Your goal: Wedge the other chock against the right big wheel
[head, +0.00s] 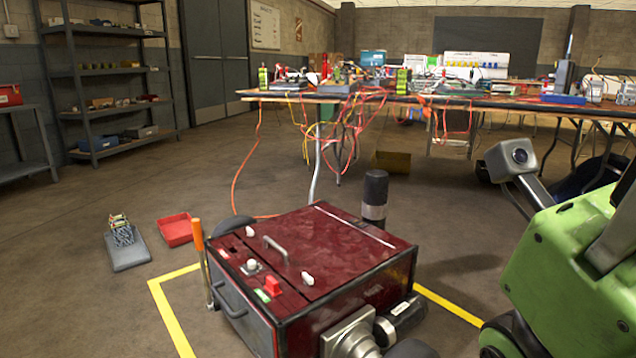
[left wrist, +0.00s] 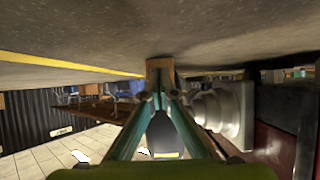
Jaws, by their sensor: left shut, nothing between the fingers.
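In the left wrist view, which is upside down, my left gripper (left wrist: 160,94) has its teal fingers together at the tips, with nothing between them. A tan wooden block (left wrist: 160,67), looking like a chock, lies on the floor just past the fingertips. I cannot tell whether they touch it. A dark rounded part (left wrist: 165,135) shows between the finger links; I cannot tell if it is a wheel. In the head view, a dark red box-shaped machine (head: 330,235) stands on the floor. A dark round wheel-like part (head: 412,347) is cut off at its near right corner. Neither gripper shows there.
A square metal flange (head: 345,335) juts from the machine's front. A black cylinder (head: 375,192) rises behind it. An orange-handled rod (head: 201,260) stands at its left. A red tray (head: 175,231) and a grey pad (head: 129,254) lie left.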

